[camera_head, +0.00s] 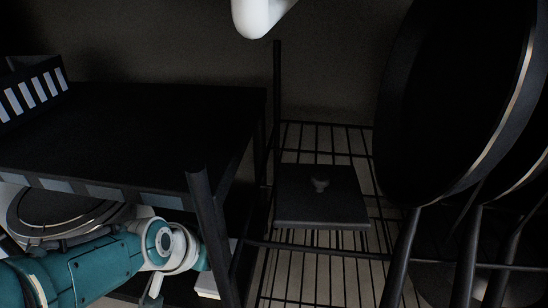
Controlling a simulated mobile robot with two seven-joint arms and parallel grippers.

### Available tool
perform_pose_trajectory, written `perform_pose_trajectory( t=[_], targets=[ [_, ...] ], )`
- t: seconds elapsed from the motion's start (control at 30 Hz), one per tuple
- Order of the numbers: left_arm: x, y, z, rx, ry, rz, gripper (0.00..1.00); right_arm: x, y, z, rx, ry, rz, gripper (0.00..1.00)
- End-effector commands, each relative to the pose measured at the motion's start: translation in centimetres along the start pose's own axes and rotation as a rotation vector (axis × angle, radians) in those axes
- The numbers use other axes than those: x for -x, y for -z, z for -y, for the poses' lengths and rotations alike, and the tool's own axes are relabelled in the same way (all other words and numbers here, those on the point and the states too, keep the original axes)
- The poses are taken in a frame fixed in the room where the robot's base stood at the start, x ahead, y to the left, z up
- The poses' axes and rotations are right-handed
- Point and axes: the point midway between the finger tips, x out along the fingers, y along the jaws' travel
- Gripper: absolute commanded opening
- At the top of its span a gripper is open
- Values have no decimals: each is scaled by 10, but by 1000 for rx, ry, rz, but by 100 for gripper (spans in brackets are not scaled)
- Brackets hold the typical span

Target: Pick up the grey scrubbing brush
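I cannot make out the grey scrubbing brush for certain in the head view. A dark square slab (322,208) lies on the wire rack, with a small grey piece (320,184) on its top; I cannot tell what that piece is. My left arm comes in from the lower left, below the dark shelf top, and its white wrist joint shows by the shelf's front post. No fingers of my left gripper can be made out past that joint. My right gripper does not show.
A black shelf (140,125) with a front post (210,235) fills the left. Large dark pans (450,110) stand upright on the right, handles toward me. The wire rack (310,270) has free room in front of the slab. A white rounded thing (259,16) hangs at the top.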

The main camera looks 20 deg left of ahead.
Motion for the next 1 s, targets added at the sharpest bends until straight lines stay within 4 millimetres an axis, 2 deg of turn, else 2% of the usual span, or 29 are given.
perform_pose_trajectory(
  t=[0.27,0.9,1.0],
  targets=[
    [0,0,0,0,0,0,72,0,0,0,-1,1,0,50],
    [0,0,0,0,0,1,0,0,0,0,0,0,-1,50],
    [0,0,0,0,0,1,0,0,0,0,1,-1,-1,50]
  ],
)
